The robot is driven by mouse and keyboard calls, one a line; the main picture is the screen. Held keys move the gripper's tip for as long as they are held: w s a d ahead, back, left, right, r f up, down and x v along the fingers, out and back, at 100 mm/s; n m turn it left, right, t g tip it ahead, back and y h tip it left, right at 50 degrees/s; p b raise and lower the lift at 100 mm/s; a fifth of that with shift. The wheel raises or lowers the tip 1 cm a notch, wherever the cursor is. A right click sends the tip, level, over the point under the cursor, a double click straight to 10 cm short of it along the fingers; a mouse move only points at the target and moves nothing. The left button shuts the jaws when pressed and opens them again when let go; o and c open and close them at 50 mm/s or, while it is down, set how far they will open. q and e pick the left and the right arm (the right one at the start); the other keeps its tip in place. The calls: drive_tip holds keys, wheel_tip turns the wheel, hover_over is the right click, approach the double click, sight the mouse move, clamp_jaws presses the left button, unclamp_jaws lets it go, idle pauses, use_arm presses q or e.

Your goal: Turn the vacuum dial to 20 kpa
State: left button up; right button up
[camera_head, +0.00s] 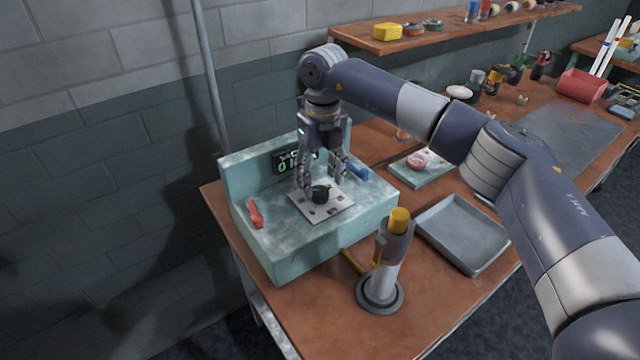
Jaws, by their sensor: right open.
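The vacuum dial is a small black knob (320,194) on a pale square plate (327,210) on top of a pale green console (290,238). A dark display (283,162) with green digits is on the console's upright back. The digits are partly hidden by my right gripper, so the full reading cannot be told. My right gripper (319,184) points down with its fingers apart, just above or around the knob. I cannot tell whether the fingers touch it. My left gripper is not in view.
A red lever (254,214) and a blue handle (356,171) sit on the console. A burner-like stand with a yellow top (398,221) stands in front. A grey tray (463,235) lies to the right. A wall shelf (480,30) is behind.

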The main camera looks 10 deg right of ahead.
sight(322, 188)
wheel_tip(322, 188, up, 9)
idle(0.3)
drive_tip(key=shift+d, duration=0.15)
